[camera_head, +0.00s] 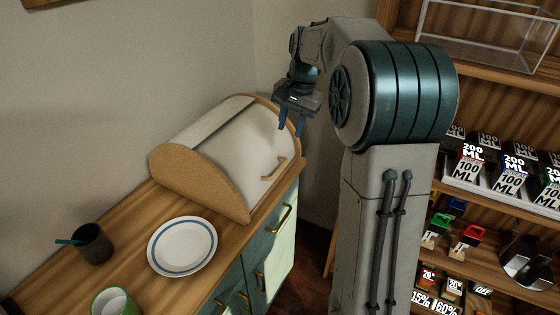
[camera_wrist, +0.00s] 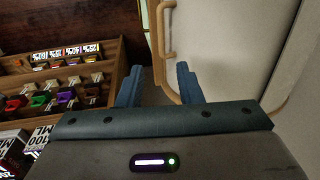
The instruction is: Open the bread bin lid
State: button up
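The bread bin (camera_head: 197,169) stands on the wooden counter, with a cork-coloured curved side and a white lid (camera_head: 237,140). The lid is down, and its tan handle (camera_head: 275,168) is on the front, low and to the right. The lid (camera_wrist: 235,40) and handle (camera_wrist: 166,30) also show in the wrist view, beyond my fingers. My gripper (camera_head: 292,128) is above the right end of the bin, pointing down, apart from the handle. In the wrist view my gripper (camera_wrist: 160,85) has its two blue fingers spread, with nothing between them.
A white plate (camera_head: 182,246) with a blue ring, a dark cup (camera_head: 93,244) and a green-rimmed mug (camera_head: 113,303) stand on the counter (camera_head: 135,220). Shelves (camera_head: 490,215) with boxed goods stand at the right. A wall is close behind the bin.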

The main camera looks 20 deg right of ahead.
aim_at(281, 166)
jog(key=f, duration=0.4)
jog(key=w+a+f, duration=0.1)
jog(key=f, duration=0.4)
jog(key=w+f, duration=0.1)
jog(key=f, duration=0.4)
jog(key=shift+w+a+p, duration=0.2)
jog(key=shift+a+p, duration=0.05)
jog(key=shift+p, duration=0.15)
jog(key=shift+r, duration=0.1)
grip_shut()
